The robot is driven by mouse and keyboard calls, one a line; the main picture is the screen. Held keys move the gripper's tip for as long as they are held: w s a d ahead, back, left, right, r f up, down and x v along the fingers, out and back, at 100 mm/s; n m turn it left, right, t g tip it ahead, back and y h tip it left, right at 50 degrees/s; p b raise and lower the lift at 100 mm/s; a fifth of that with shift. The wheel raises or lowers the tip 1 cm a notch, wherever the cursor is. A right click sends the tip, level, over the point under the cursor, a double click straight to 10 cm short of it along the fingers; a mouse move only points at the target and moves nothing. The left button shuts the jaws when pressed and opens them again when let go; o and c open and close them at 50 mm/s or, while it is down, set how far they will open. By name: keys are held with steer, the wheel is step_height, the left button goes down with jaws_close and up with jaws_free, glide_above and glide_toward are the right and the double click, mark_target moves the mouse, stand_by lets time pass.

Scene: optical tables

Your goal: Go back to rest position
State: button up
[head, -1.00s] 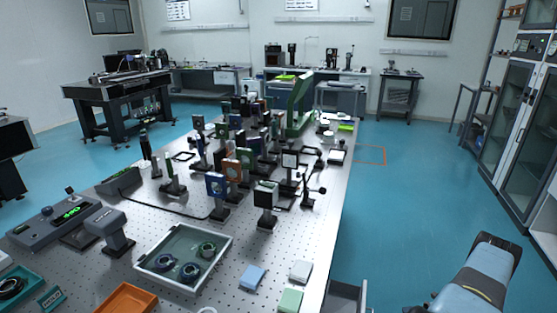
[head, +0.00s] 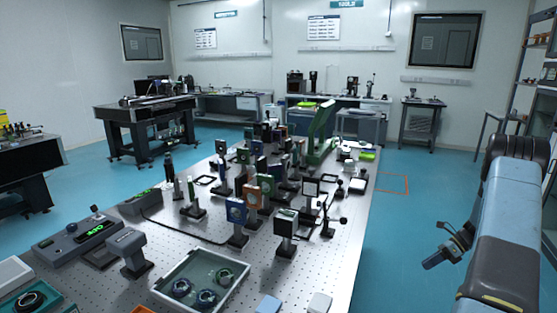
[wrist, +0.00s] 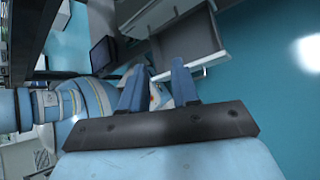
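My gripper (wrist: 159,84) shows in the wrist view as two blue fingers standing apart on a dark bar. The gap between them is empty, with a blurred background behind it. In the head view my blue-grey arm rises at the right, over the floor beside the long optical table (head: 325,245). A small blue-grey part with a dark tip sticks out left of the arm; I cannot tell whether it is a finger.
The perforated table carries several optics on posts, a grey tray (head: 243,267) with ring mounts, and a controller with a green display (head: 96,230). In the wrist view an open drawer (wrist: 188,50) lies close beyond the fingers. Blue floor (head: 410,215) is clear right of the table.

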steer(key=s+a+r+n+h, duration=0.2)
steer(key=a+r+n, duration=0.2)
steer(key=a+r, duration=0.5)
steer(key=s+a+r+n+h, duration=0.25)
steer(key=a+r+n, duration=0.2)
steer(key=r, duration=0.85)
steer(key=s+a+r+n+h, duration=0.2)
steer(key=a+r+n, duration=0.4)
steer(key=r, duration=0.5)
steer(key=s+a+r+n+t+h, duration=0.1)
steer(key=s+a+r+n+t, duration=0.1)
steer(key=s, duration=0.6)
steer(key=s+a+r+n+t+h, duration=0.1)
steer(key=s+a+r+n, duration=0.3)
steer(key=s, duration=0.5)
steer(key=s+a+r+n+t+h, duration=0.1)
steer(key=s+a+r+n+t, duration=0.1)
steer(key=s+a+n, duration=0.4)
steer(key=shift+s+a+r+t, duration=0.3)
steer(key=shift+s+a+r, duration=0.25)
steer(key=shift+s, duration=0.7)
steer(key=shift+r+h, duration=0.1)
steer(key=shift+h, duration=0.15)
